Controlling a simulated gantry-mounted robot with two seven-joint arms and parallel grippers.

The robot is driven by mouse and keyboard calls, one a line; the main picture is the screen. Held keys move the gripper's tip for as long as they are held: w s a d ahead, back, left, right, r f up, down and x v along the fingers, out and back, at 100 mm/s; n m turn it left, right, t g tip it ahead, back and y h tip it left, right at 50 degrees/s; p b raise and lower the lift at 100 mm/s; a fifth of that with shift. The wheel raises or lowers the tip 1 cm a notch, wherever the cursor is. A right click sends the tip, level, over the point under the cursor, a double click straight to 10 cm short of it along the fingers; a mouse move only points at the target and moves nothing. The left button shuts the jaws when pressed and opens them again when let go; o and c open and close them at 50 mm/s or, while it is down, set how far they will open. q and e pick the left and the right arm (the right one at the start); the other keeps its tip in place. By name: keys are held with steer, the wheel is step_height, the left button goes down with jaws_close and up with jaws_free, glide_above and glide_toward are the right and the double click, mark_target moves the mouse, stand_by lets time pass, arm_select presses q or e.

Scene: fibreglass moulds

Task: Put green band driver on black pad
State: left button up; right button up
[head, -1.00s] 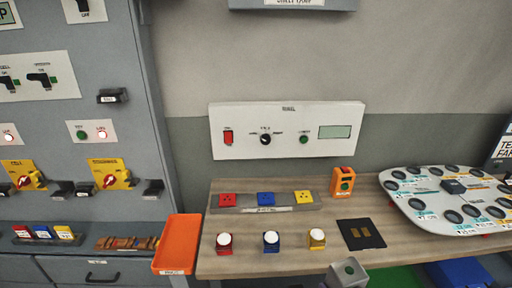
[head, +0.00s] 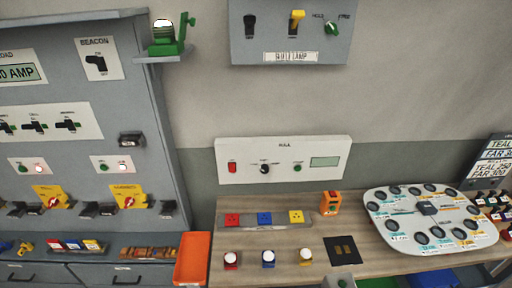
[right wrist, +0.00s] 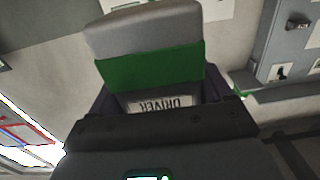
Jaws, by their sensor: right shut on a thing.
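The driver with the green band (right wrist: 150,70) fills the middle of the right wrist view. It has a grey upper end, a wide green band and a "DRIVER" label that reads upside down. My right gripper (right wrist: 158,100) is shut on it, with dark fingers on both sides of its lower part. The black pad (head: 330,245) lies flat on the wooden bench in the head view, with two tan marks on it and no driver on it. A grey block at the bottom edge of the head view is mostly cut off; I cannot tell what it is. My left gripper is not in view.
An orange tray (head: 192,260) stands at the bench's left end. Red, blue and yellow-based white knobs (head: 268,257) stand left of the pad. An orange button box (head: 330,202) is behind it, and a grey dial board (head: 430,250) lies to the right. A grey cabinet (head: 90,150) is at left.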

arm_select(q)
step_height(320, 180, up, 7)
steer(key=p, duration=0.5)
arm_select(e)
steer(key=shift+m+h, duration=0.4)
steer(key=shift+h, duration=0.2)
steer(key=r, duration=0.1)
steer(key=s+r, duration=0.1)
steer(key=r, duration=0.1)
steer(key=s+r, duration=0.1)
steer(key=shift+r, duration=0.2)
